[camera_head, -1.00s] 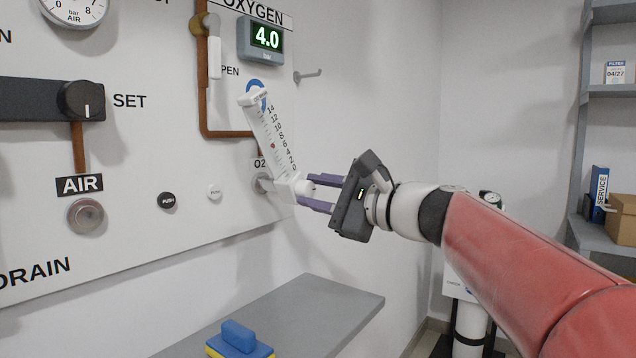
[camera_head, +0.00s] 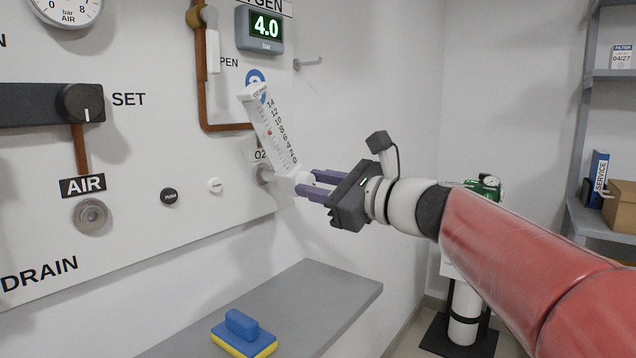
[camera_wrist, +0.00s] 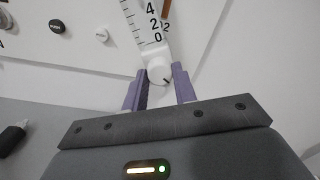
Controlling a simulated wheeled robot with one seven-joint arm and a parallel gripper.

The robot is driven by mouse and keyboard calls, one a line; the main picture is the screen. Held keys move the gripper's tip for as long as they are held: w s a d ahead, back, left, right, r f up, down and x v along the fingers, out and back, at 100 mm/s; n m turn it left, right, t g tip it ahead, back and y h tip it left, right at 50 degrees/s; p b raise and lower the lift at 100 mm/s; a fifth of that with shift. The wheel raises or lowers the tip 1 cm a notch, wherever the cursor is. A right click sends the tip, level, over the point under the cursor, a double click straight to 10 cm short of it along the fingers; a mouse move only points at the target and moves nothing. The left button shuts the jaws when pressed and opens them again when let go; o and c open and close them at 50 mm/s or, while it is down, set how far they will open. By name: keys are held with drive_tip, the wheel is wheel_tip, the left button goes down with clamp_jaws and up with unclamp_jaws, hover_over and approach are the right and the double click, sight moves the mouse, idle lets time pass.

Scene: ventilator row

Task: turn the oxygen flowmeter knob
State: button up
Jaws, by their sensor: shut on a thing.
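The fingers partly cover the knob in the head view.
PUSH button (camera_head: 169,195) and SET knob (camera_head: 83,102) are to the left. A grey shelf (camera_head: 300,297) below holds a blue and yellow sponge (camera_head: 242,335).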

drive_tip(key=shift+f, duration=0.1)
drive_tip(key=o, duration=1)
drive_tip(key=b+v, duration=0.1)
drive_tip(key=v, duration=0.6)
drive_tip(key=shift+s+d, duration=0.25)
drive_tip(key=shift+d, duration=0.05)
